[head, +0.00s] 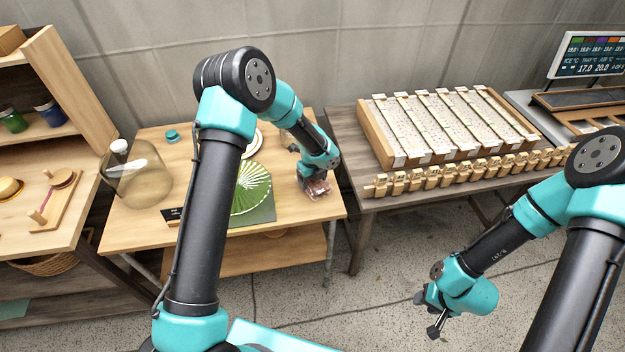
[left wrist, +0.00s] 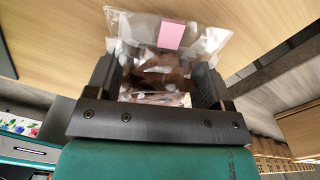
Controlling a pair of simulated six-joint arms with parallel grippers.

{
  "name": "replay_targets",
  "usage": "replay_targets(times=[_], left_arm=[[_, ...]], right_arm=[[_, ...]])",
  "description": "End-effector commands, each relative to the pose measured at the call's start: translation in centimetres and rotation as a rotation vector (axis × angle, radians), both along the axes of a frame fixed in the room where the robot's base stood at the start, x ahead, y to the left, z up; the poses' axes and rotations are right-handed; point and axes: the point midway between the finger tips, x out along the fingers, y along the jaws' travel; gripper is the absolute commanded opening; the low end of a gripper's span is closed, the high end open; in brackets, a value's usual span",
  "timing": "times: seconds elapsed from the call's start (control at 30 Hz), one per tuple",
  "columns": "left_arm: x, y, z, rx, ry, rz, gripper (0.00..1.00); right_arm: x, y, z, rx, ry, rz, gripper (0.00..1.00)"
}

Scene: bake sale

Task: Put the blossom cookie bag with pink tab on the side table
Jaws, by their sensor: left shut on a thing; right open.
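My left gripper (head: 314,188) is over the right end of the light wood side table (head: 290,209). It is shut on a clear cookie bag (head: 319,188) with dark brown contents. In the left wrist view the bag (left wrist: 158,80) sits between the two dark fingers, and a pink tab (left wrist: 171,35) shows on it. The bag is low at the tabletop; I cannot tell whether it touches it. The blossom shape is not clear. My right gripper (head: 436,327) is open and empty, low over the floor at the right.
On the side table are a glass jar (head: 135,180), a green pleated round piece (head: 251,188), a dark small sign (head: 171,216) and a teal lid (head: 172,135). A darker table at right holds a wooden tray (head: 450,125) and a row of small wooden pieces (head: 470,171).

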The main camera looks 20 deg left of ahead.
Motion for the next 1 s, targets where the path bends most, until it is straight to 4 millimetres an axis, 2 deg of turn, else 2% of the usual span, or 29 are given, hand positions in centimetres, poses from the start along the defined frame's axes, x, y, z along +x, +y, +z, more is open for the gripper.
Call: replay_targets(times=[0.2, 0.23, 0.5, 0.77, 1.0], left_arm=[[0.0, 0.0, -0.3, 0.001, 0.001, -0.001, 0.63], [0.0, 0.0, -0.3, 0.001, 0.001, -0.001, 0.76], [0.0, 0.0, -0.3, 0.001, 0.001, -0.001, 1.0], [0.0, 0.0, -0.1, 0.0, 0.0, 0.0, 1.0], [0.1, 0.0, 2.0, 0.001, -0.002, 0.0, 1.0]], right_arm=[[0.0, 0.0, 0.0, 0.0, 0.0, 0.0, 0.43], [0.0, 0.0, 0.0, 0.0, 0.0, 0.0, 0.43], [0.0, 0.0, 0.0, 0.0, 0.0, 0.0, 0.43], [0.0, 0.0, 0.0, 0.0, 0.0, 0.0, 0.43], [0.0, 0.0, 0.0, 0.0, 0.0, 0.0, 0.43]])
